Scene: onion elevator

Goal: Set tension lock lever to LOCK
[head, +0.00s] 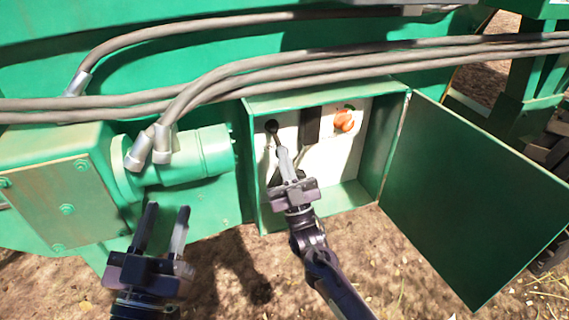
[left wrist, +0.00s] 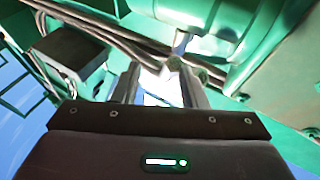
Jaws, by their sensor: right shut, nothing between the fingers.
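The lever (head: 272,128), with a black ball knob, stands in the open green box near its left wall. Its lower part is hidden by my right gripper, and I cannot read any LOCK marking. My right gripper (head: 281,150) reaches into the box with its fingers together, just below the knob; whether it touches the lever I cannot tell. My left gripper (head: 167,208) is open and empty, low at the left in front of the machine. Its spread fingers also show in the left wrist view (left wrist: 160,80).
The box (head: 262,215) also holds a dark upright block (head: 310,125) and an orange-red knob (head: 344,120). Its green door (head: 470,200) hangs open to the right. Grey hoses (head: 330,70) cross above. A green cylinder (head: 200,155) is left of the box.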

